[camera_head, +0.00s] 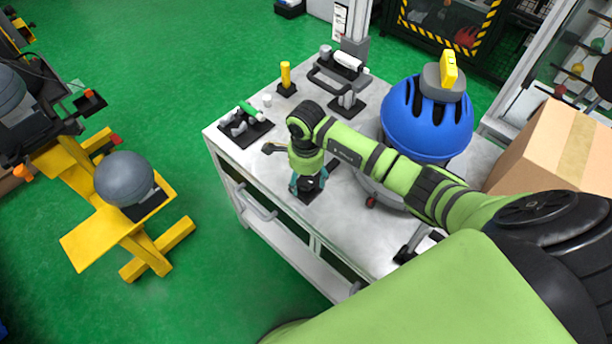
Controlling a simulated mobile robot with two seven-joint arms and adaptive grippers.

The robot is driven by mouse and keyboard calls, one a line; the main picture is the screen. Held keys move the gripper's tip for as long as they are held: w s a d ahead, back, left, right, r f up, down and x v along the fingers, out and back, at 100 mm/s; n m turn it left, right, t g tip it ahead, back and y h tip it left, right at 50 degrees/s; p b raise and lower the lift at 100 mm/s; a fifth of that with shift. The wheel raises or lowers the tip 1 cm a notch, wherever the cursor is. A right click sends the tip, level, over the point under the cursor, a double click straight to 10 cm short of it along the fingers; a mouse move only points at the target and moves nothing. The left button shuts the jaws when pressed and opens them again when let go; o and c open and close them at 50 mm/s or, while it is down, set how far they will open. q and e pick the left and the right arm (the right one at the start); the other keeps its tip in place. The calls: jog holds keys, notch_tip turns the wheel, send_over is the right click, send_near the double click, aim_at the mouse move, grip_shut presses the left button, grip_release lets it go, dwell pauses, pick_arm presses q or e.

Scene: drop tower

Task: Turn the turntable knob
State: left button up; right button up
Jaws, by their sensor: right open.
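My right gripper (308,186) points down over the white tabletop (262,178), close to its front edge. Its teal fingers are open, on either side of a small dark fitting on a black base plate. The gripper hides most of this fitting, and I cannot tell whether the fingers touch it. A small dark-red knob (371,202) shows low on the grey round base under the blue helmet (426,121), to the right of my gripper. I cannot tell which of these is the turntable knob. My left gripper is out of view.
A yellow post (286,77), a green-handled clamp (247,112) and a black handle (330,88) stand on the table behind my gripper. A cardboard box (545,148) is at the right. A yellow stand with a grey headform (124,179) stands on the green floor at left.

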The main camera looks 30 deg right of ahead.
jog(key=c, duration=1.2)
jog(key=shift+o, duration=0.2)
jog(key=shift+d+f+m+b, duration=0.1)
jog(key=shift+m+b, duration=0.4)
jog(key=shift+b, duration=0.1)
jog(key=shift+m, duration=1)
jog(key=o, duration=1.2)
jog(key=shift+c, duration=0.2)
